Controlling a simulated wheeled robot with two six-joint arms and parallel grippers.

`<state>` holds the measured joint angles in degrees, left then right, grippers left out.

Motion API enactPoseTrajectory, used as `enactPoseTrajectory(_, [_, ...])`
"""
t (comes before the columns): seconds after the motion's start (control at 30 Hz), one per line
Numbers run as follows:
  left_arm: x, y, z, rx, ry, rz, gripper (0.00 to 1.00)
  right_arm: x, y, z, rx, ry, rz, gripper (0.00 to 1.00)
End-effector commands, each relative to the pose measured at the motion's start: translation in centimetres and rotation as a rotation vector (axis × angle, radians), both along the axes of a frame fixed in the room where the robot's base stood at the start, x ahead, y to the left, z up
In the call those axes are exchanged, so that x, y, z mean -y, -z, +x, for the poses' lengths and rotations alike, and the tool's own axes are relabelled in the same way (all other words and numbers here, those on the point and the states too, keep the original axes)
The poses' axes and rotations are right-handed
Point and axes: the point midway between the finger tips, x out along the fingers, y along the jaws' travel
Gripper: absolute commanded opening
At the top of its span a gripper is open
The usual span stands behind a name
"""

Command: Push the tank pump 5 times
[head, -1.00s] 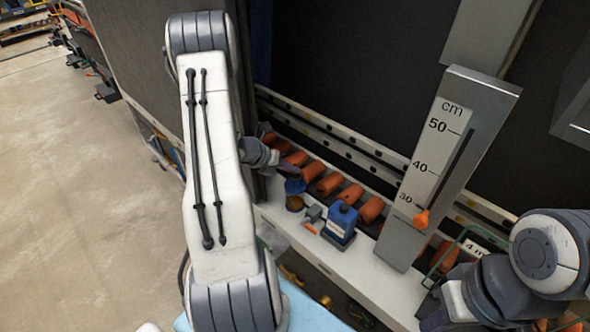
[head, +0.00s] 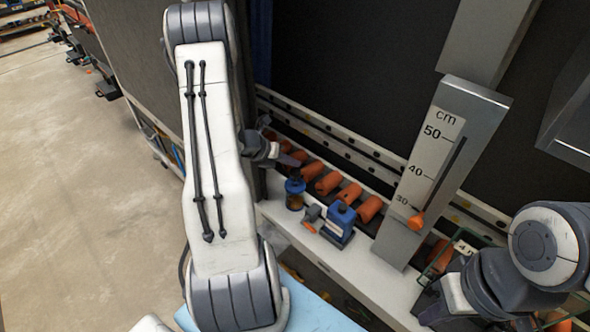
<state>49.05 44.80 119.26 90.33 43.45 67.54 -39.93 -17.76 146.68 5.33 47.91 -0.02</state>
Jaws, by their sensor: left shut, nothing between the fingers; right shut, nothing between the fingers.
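The tank pump (head: 295,194), a small container with a blue top and an amber lower part, stands upright on the white ledge left of centre in the head view. My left gripper (head: 298,161) is shut and empty. Its tip is just above the pump's top, with a small gap visible between them. The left arm's large white link hides part of the scene behind it. My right gripper (head: 432,308) is at the lower right, shut and apart from the pump, partly hidden by its own wrist.
A blue and white device (head: 338,226) and a small orange-tipped tool (head: 310,219) stand close right of the pump. Orange rollers (head: 329,183) lie behind. A centimetre gauge (head: 436,165) with an orange pointer rises further right, near a green frame (head: 440,257).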

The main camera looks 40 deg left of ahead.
Motion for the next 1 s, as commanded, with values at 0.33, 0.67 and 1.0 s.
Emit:
enactPoseTrajectory(0.33, [0.0,-3.9,0.0,0.001,0.0,0.001,0.0,0.0,-3.5,0.0,0.0,0.0,0.0,0.0])
enactPoseTrajectory(0.67, [0.0,-4.7,0.0,0.0,0.0,0.0,0.0,0.0,-4.2,0.0,0.0,0.0,0.0,0.0])
enactPoseTrajectory(1.0, [0.0,-4.7,0.0,0.0,0.0,0.0,0.0,0.0,-4.2,0.0,0.0,0.0,0.0,0.0])
